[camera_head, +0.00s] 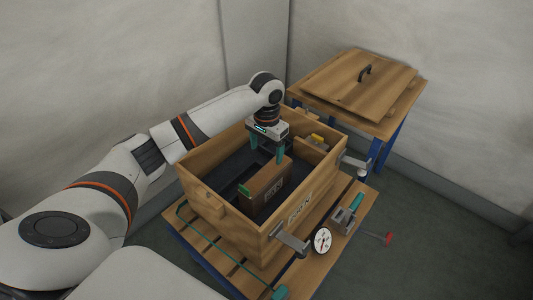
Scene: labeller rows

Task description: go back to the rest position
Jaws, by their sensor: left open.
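My left gripper (267,155) points down into an open wooden crate (232,228). Its teal fingers are apart, just above and behind a brown box (268,186) that stands inside the crate. I cannot tell whether the fingers touch the box. My left arm reaches in from the left over the crate's far left wall. My right gripper is not in view.
The crate stands on a slatted wooden table (323,272) with a round dial (322,240) and a teal-handled tool (347,214) at its right. A wooden lid (360,83) lies on a side table behind. Walls close off the back.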

